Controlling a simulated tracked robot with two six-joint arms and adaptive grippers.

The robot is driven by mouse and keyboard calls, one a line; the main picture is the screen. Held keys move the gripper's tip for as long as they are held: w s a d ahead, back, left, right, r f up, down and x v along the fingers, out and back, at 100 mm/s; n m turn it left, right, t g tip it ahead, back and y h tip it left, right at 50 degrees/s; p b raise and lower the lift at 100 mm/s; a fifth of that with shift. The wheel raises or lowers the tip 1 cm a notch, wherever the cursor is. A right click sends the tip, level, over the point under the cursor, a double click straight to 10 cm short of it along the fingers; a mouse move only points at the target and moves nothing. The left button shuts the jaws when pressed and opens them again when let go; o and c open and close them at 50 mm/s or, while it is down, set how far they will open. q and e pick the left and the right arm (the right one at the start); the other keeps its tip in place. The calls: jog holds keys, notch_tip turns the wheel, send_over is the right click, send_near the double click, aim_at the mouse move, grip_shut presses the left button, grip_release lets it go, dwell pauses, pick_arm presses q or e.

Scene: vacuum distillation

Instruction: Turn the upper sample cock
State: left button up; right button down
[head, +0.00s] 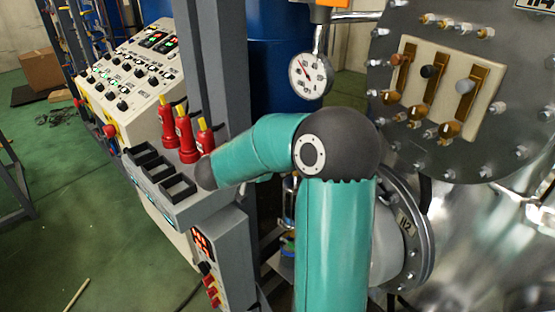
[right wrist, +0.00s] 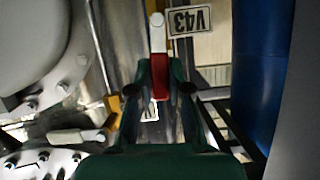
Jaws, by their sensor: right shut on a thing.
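In the right wrist view, a handle with a red part (right wrist: 161,80) and a pale rounded end (right wrist: 157,22) lies between the fingers of my right gripper (right wrist: 161,90). The gripper is shut on the red part. In the head view a teal arm of mine fills the middle, and neither gripper shows. My left gripper is out of view.
In the wrist view a steel flange (right wrist: 75,75) is close on the left and a blue drum (right wrist: 262,70) on the right. The head view shows a gauge (head: 311,75), a cream plate with brass fittings (head: 436,95), red-handled tools (head: 184,135) and a control console (head: 130,75).

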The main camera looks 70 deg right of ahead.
jog(key=shift+s+d+r, duration=0.15)
jog(key=c, duration=1.3)
grip_release()
jog(key=shift+d, duration=0.15)
jog(key=shift+o, duration=1.1)
jog(key=shift+s+d+f, duration=0.2)
jog(key=shift+d+f, duration=0.05)
jog(key=shift+f, duration=0.05)
jog(key=shift+w+a+r, duration=0.1)
jog(key=shift+w+a, duration=0.1)
jog(key=shift+a, duration=0.15)
jog(key=v, duration=1.2)
jog(key=shift+s, duration=0.1)
